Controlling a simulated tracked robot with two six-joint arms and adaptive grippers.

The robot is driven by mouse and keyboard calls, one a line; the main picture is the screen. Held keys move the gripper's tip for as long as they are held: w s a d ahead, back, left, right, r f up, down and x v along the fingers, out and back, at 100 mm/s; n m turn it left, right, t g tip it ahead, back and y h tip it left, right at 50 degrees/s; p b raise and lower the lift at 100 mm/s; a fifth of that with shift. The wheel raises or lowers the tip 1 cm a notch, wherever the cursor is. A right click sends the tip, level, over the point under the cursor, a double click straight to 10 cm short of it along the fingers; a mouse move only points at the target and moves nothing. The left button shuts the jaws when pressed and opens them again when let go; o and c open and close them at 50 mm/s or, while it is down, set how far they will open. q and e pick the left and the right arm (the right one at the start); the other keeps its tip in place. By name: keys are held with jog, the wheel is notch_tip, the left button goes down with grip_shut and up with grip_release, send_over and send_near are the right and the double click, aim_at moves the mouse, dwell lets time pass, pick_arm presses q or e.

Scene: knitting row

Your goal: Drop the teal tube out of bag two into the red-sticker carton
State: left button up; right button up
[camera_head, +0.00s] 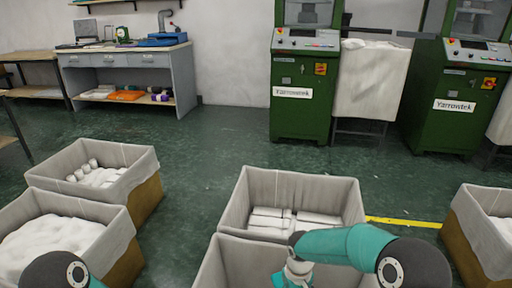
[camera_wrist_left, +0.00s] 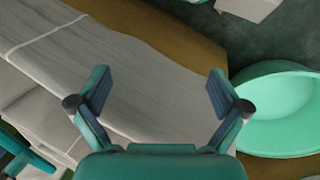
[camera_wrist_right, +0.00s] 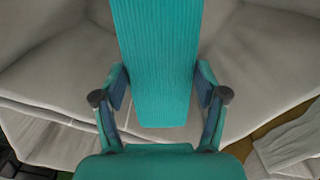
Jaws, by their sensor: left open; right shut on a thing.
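A teal ribbed tube (camera_wrist_right: 155,50) fills the middle of the right wrist view. My right gripper (camera_wrist_right: 160,86) is shut on it, one finger at each side. Pale cloth of a lined bag lies behind and around the tube. In the head view my right arm reaches in over the near middle lined carton (camera_head: 235,262); the tube cannot be made out there. My left gripper (camera_wrist_left: 160,92) is open and empty, beside the grey cloth side of a lined carton (camera_wrist_left: 120,70). I see no red sticker and no bag number in any view.
A far middle lined carton (camera_head: 240,205) holds white packs. Two lined cartons stand at left, the nearer (camera_head: 120,235) with white cloth, the farther (camera_head: 148,165) with white rolls. Another stands at right (camera_head: 480,240). A mint basin (camera_wrist_left: 285,105) is right of my left gripper.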

jog(key=o, duration=0.9)
notch_tip(320, 180, up, 12)
dwell(0.4)
jog(key=shift+f, duration=0.1)
